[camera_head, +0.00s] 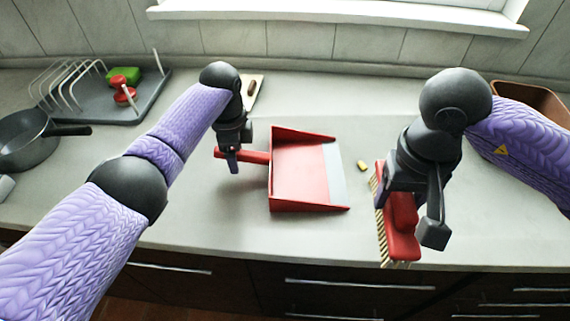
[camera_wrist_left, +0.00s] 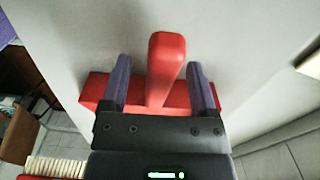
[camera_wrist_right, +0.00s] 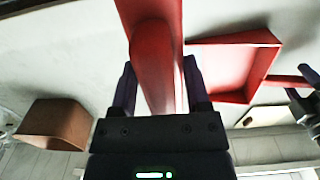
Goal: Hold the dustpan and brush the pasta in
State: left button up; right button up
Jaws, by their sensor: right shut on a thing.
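The red dustpan (camera_head: 300,172) lies on the counter with its grey lip to the right and its handle to the left. My left gripper (camera_head: 232,160) is at the handle; in the left wrist view the handle (camera_wrist_left: 166,65) stands between its open fingers (camera_wrist_left: 160,85), with gaps on both sides. My right gripper (camera_head: 400,190) is shut on the red brush (camera_head: 403,235), whose pale bristles face left toward the dustpan. The brush handle (camera_wrist_right: 157,60) fills the right wrist view's middle. One yellow pasta piece (camera_head: 362,165) lies between dustpan lip and brush.
A dark pan (camera_head: 28,140) is at the left edge. A board (camera_head: 252,92) lies behind my left gripper. A brown container (camera_head: 530,100) is at the back right.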

jog(key=shift+r, duration=0.1)
notch_tip(320, 180, up, 10)
jog(key=p, duration=0.9)
jog(key=shift+s, duration=0.1)
pick_arm(q)
notch_tip(320, 180, up, 18)
pick_arm(e)
jog(key=shift+f, duration=0.3)
